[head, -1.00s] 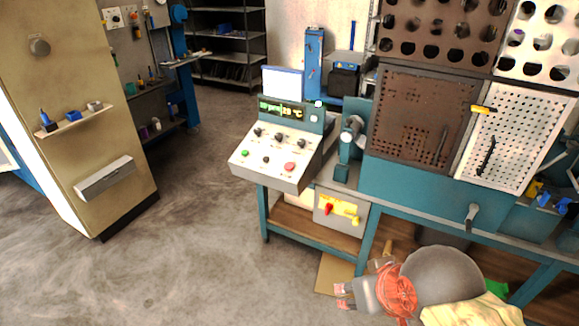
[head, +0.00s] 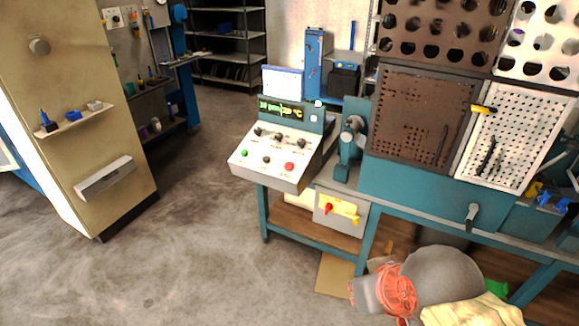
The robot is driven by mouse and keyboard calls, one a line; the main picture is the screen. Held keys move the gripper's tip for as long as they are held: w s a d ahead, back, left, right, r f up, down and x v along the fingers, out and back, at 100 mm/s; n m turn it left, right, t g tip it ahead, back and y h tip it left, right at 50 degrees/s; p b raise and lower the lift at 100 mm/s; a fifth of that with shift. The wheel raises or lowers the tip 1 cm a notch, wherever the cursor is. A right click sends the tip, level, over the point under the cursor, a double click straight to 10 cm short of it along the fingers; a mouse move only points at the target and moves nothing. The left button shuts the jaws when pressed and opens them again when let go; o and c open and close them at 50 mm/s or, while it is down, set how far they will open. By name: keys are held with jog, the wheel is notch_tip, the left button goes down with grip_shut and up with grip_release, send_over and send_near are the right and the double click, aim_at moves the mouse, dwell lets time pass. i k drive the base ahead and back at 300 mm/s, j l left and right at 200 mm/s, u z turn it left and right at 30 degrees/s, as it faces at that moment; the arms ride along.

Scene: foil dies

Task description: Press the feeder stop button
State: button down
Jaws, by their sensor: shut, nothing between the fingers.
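A sloped grey control panel (head: 272,178) stands on the teal bench left of centre, with a lit display (head: 280,109) above it. On its face are a large red button (head: 289,167) at lower right, a small green button (head: 243,153) at left, and several black knobs (head: 278,138). Labels are too small to read, so I cannot confirm which one is the feeder stop. My gripper (head: 352,293) is low in the view, below and right of the panel, apart from it. Little of its fingers shows past my wrist; it looks shut and empty.
A grey box with a red and yellow switch (head: 337,212) sits under the bench. A teal vise-like device (head: 350,145) stands right of the panel. Perforated plates (head: 420,115) rise at right. A cabinet (head: 85,150) stands at left; the floor (head: 190,260) between is clear.

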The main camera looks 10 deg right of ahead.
aim_at(288, 165)
jog(key=i+j+z, duration=0.3)
jog(key=i+j, duration=0.2)
jog(key=j, duration=0.25)
jog(key=i+j+z, duration=0.2)
jog(key=j, duration=0.2)
jog(key=i+j+z, duration=0.15)
jog(key=j, duration=0.25)
jog(key=i, duration=0.1)
